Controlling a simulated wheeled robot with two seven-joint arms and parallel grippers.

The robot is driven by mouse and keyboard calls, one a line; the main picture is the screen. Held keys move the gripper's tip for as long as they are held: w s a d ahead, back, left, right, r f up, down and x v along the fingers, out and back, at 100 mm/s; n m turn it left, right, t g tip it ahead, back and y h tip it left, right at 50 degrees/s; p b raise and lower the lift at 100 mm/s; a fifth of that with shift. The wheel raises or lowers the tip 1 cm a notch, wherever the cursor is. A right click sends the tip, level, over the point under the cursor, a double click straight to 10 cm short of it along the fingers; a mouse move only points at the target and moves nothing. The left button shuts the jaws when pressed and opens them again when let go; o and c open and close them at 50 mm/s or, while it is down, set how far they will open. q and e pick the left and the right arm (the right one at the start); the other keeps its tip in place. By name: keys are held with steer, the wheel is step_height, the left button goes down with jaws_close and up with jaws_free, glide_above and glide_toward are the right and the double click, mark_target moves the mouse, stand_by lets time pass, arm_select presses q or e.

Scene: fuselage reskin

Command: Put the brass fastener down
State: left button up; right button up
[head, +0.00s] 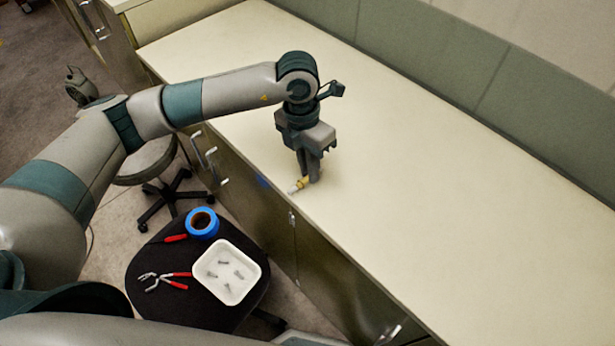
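The brass fastener (301,183) is a small brass-coloured piece with a pale end, near the front edge of the cream counter (420,190). My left gripper (308,178) points down over the counter, its fingertips at the fastener. The fingers look close together around the fastener's upper end. The fastener lies tilted, its pale end towards the counter's front edge. I cannot tell whether it touches the counter. My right gripper is not in view.
A black chair seat (150,300) below the counter holds a white tray (246,290) with several small grey parts, blue tape (212,225), pliers (165,281) and a red-handled tool (172,239). A round stool (146,163) stands left. The counter is otherwise clear.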

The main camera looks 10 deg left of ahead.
arm_select(q)
steer(key=shift+r, duration=0.1)
jaws_close()
steer(key=shift+r+p, duration=0.3)
steer(key=shift+r, duration=0.3)
steer(key=r, duration=0.1)
steer(key=r+p, duration=0.1)
steer(key=r, duration=0.1)
steer(key=shift+s+d+r, duration=0.25)
steer(key=shift+s+d, duration=0.05)
steer(key=shift+d, duration=0.05)
steer(key=s+d+r+p, duration=0.3)
steer(key=s+d+r, duration=0.3)
steer(key=s+d, duration=0.1)
steer(key=shift+s+d, duration=0.15)
steer(key=shift+d, duration=0.35)
